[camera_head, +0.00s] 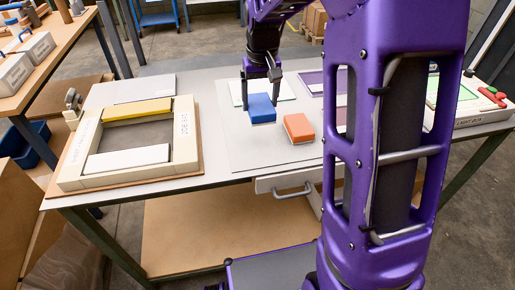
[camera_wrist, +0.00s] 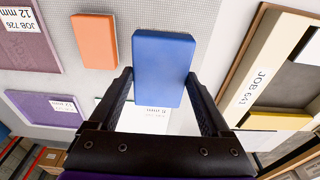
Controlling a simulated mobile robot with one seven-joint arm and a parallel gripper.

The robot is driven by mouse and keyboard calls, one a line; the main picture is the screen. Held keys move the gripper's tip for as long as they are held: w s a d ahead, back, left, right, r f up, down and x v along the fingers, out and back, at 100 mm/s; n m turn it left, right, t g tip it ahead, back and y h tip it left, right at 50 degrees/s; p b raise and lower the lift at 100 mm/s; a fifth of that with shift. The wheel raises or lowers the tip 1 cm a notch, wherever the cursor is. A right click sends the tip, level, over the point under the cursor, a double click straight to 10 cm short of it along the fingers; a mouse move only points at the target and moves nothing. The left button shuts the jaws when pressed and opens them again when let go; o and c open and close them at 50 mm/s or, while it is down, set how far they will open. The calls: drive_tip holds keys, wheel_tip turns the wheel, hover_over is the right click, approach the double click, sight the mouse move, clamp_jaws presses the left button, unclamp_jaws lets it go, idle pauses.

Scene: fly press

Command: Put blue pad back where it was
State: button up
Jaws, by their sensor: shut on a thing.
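The blue pad (camera_head: 262,108) is between the fingers of my gripper (camera_head: 260,76), which is shut on it. It also shows large between the fingers in the wrist view (camera_wrist: 162,66). In the head view the pad is over the left part of the grey mat (camera_head: 245,150); whether it touches the mat is hard to tell. The orange pad (camera_head: 299,128) lies on the mat just to the right of the blue one, apart from it. It also shows in the wrist view (camera_wrist: 95,40).
A cream frame (camera_head: 70,168) with a yellow bar (camera_head: 150,110) and a white bar (camera_head: 127,159) stands on the left of the table. A green-topped box (camera_head: 466,95) stands far right.

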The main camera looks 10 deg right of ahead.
drive_tip(key=shift+w+f, duration=0.2)
drive_tip(key=shift+w, duration=0.05)
wheel_tip(320, 180, down, 9)
drive_tip(key=shift+f+b, duration=0.1)
drive_tip(key=shift+b, duration=0.9)
drive_tip(key=shift+f, duration=0.1)
drive_tip(key=o, duration=1.1)
drive_tip(key=r, duration=0.4)
drive_tip(key=s+r+p, duration=0.1)
drive_tip(key=r, duration=0.3)
drive_tip(key=r+p, duration=0.1)
drive_tip(key=r, duration=0.3)
drive_tip(key=shift+s+r, duration=0.15)
drive_tip(key=shift+s, duration=0.05)
